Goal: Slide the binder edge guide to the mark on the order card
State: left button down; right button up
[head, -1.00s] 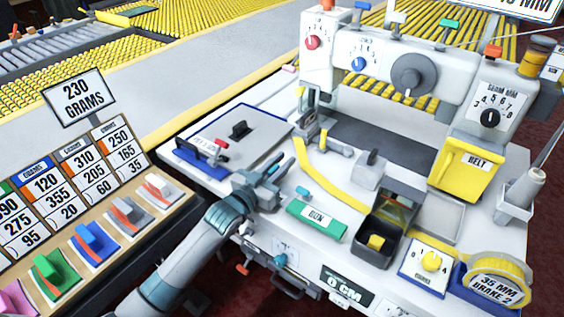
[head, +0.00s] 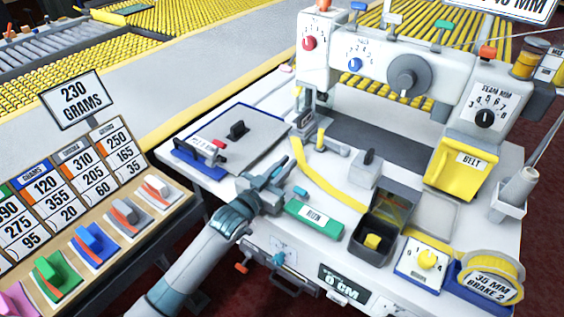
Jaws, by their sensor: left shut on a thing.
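My left gripper (head: 278,172) reaches over the near left part of the white machine table. It is shut on a small part there, which I take to be the binder edge guide; the fingers hide most of it, and its scale or mark cannot be read. A yellow binding strip (head: 325,187) runs along the table just right of the fingers. A white card (head: 515,8) at the top right is cut off by the frame; only a number ending in "MM" shows. My right gripper is not in view.
A small teal knob (head: 300,192) and a green labelled block (head: 314,219) lie close to the gripper. A dark bin (head: 375,247) stands right of them. A grey plate (head: 240,130) lies behind.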

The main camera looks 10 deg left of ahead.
pick_arm(q)
jog(key=shift+s+d+f, duration=0.1)
jog(key=shift+d, duration=0.1)
jog(key=c, duration=2)
grip_release()
jog(key=shift+d, duration=0.1)
jog(key=shift+c, duration=0.2)
jog(key=shift+s, duration=0.1)
